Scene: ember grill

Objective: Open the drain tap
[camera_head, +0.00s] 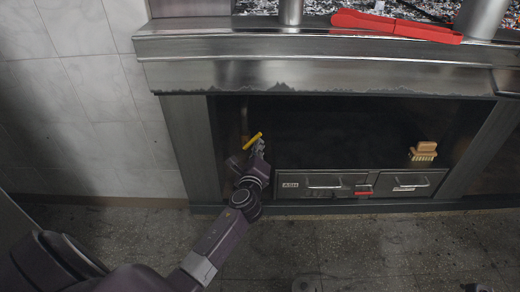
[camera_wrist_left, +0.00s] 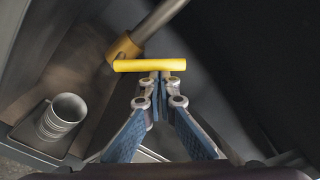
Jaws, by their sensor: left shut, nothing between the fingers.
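The drain tap has a yellow bar handle (camera_head: 252,141), seen inside the left end of the dark opening under the grill. In the left wrist view the handle (camera_wrist_left: 145,66) lies level across the picture, at an angle to the slanting metal pipe (camera_wrist_left: 160,18). Its brass-coloured body (camera_wrist_left: 122,47) is at the handle's left end. My left gripper (camera_head: 260,147) is shut and empty. In the left wrist view its fingertips (camera_wrist_left: 160,77) meet right at the handle's near side; I cannot tell whether they touch it. My right gripper is not in view.
A metal cup (camera_wrist_left: 62,116) stands on a small ledge below the tap. A drawer front marked ASH (camera_head: 320,184) and a second drawer (camera_head: 408,184) are to the right. A brush (camera_head: 423,153) stands above the drawers. Red tongs (camera_head: 395,25) lie on the grill's top edge.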

